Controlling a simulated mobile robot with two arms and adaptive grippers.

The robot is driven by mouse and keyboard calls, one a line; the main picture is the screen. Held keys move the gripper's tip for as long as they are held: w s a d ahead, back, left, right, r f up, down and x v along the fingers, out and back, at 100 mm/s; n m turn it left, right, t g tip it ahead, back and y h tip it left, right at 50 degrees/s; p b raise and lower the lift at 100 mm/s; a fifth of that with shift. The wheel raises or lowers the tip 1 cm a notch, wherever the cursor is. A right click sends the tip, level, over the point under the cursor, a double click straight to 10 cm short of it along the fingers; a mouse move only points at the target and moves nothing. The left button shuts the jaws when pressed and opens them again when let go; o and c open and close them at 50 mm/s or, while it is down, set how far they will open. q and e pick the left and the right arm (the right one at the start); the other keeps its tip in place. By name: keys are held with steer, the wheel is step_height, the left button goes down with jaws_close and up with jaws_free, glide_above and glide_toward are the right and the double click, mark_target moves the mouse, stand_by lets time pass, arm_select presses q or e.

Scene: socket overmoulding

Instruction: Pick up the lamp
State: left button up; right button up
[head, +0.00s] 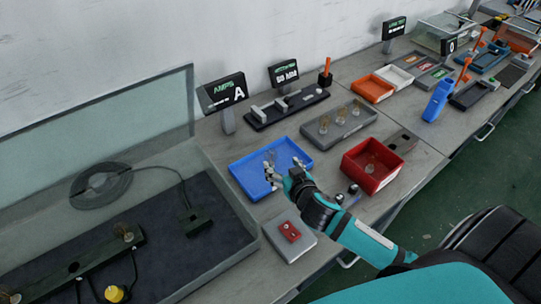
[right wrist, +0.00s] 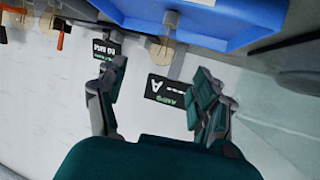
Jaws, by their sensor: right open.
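My right gripper (head: 284,166) is over the blue tray (head: 247,185), its two fingers spread. In the right wrist view the open gripper (right wrist: 158,82) has nothing clearly held between its fingers. A clear amber lamp (right wrist: 165,48) shows just beyond the fingers there, beside the blue tray wall (right wrist: 255,22). Part of another lamp (right wrist: 203,4) is cut off at the top edge. Several lamps (head: 341,116) stand upright in a grey holder (head: 322,139). Another lamp (head: 370,167) is in the red bin (head: 388,186). My left gripper is not in view.
A grey block with a red part (head: 290,231) sits in front of the blue tray. A black fixture (head: 262,122) and sign A (head: 225,92) stand behind it. A dark-matted station (head: 190,240) with a clear screen is at left. Small dark parts lie near my right forearm.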

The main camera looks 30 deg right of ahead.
mark_target(273, 157)
steer(key=x, duration=0.3)
steer(key=shift+w, duration=0.3)
steer(key=shift+w+d+f, duration=0.15)
steer(key=shift+w+f, duration=0.2)
steer(key=shift+w, duration=0.15)
steer(key=shift+w+p, duration=0.2)
steer(key=shift+p, duration=0.15)
steer(key=p+x, duration=0.1)
steer(key=x, duration=0.3)
steer(key=shift+w, duration=0.3)
steer(key=shift+w+f, duration=0.15)
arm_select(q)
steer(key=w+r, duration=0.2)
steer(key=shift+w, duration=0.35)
arm_select(e)
steer(key=c, duration=1.2)
